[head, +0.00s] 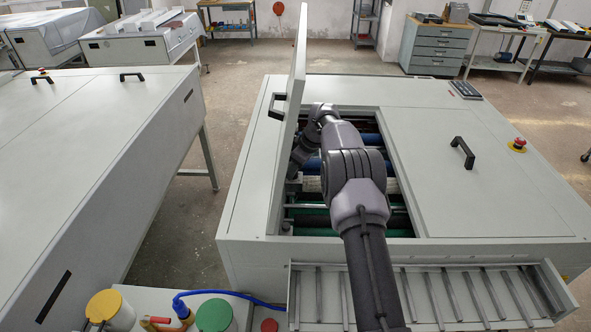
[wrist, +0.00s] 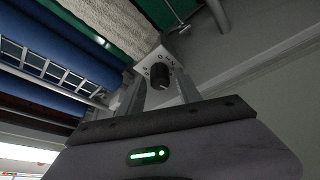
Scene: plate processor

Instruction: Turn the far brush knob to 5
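A black brush knob (wrist: 160,76) stands out from a pale dial plate (wrist: 168,53) with small dark marks in the wrist view. The marks are too small to read, and I cannot tell the knob's setting. My gripper (wrist: 159,80) is open, with one finger on each side of the knob. I cannot tell whether either finger touches it. In the head view my arm reaches into the open bay of the plate processor (head: 490,200), and the knob is not discernible there. I see only one knob, so I cannot tell from it alone which one it is.
The raised lid (head: 291,110) stands at the left of the bay. Blue (wrist: 60,50) and green rollers and a ladder-like metal rack (wrist: 45,68) lie beside the gripper. A slatted tray (head: 440,300) is at the front. An emergency stop (head: 518,145) sits at the right.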

